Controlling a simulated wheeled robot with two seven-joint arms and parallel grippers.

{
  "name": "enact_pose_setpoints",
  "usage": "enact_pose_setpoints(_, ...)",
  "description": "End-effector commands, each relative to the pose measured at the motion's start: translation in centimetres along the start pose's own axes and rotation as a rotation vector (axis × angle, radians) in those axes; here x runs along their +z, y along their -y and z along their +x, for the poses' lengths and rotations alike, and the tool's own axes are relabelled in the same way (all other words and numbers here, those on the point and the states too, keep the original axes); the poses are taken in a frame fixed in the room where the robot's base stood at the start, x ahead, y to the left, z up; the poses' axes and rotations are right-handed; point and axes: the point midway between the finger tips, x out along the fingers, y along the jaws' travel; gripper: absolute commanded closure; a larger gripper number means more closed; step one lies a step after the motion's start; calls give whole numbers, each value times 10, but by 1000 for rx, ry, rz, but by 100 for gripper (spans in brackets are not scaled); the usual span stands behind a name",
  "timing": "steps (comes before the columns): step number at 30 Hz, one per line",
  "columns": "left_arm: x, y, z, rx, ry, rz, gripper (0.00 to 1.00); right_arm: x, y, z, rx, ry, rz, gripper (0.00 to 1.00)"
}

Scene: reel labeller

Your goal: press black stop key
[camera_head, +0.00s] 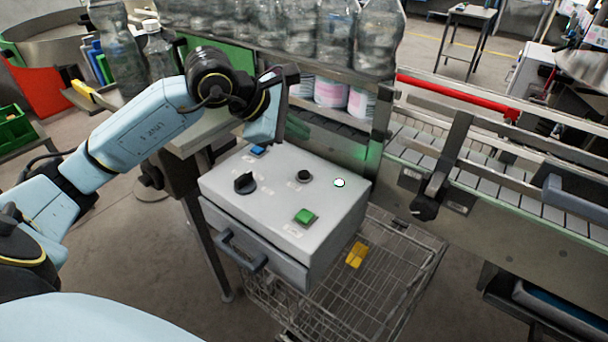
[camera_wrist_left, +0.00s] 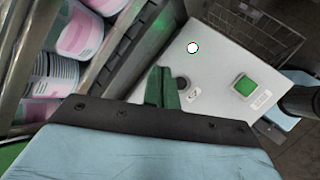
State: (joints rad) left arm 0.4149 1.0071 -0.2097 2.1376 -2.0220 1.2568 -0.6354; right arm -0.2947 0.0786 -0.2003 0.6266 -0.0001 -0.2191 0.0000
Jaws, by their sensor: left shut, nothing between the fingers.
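The control box (camera_head: 270,215) has a light grey top with several controls. The black stop key (camera_head: 303,176) is a small round button near the middle of the top. In the left wrist view the black key (camera_wrist_left: 183,83) shows just right of the fingertips, partly hidden by them. My left gripper (camera_head: 296,128) has green fingers, shut and empty, above and behind the black key in the head view. The fingers also show in the left wrist view (camera_wrist_left: 162,88). They look apart from the key, but the exact gap cannot be told. My right gripper is not in view.
The box top also bears a green key (camera_head: 305,217), a black rotary knob (camera_head: 245,183), a blue key (camera_head: 258,151) and a white lamp (camera_head: 340,183). Bottles (camera_head: 345,40) stand behind on a ledge. A conveyor (camera_head: 500,190) runs right; a wire basket (camera_head: 370,290) stands below.

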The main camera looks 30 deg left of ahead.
Motion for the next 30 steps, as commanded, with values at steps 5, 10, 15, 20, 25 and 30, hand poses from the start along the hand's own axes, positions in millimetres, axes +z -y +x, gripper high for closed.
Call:
enact_pose_setpoints(5,-14,15,20,-2,0,-3,100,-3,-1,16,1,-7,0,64)
enact_pose_setpoints(10,-28,27,37,1,-1,0,100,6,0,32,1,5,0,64)
enact_pose_setpoints(15,-35,35,48,1,0,0,100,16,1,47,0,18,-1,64)
enact_pose_setpoints(20,-36,36,50,0,0,-1,100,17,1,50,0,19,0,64)
enact_pose_setpoints(25,-36,36,49,0,0,-1,100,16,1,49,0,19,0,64)
enact_pose_setpoints(30,-36,36,49,0,0,-1,100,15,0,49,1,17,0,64)
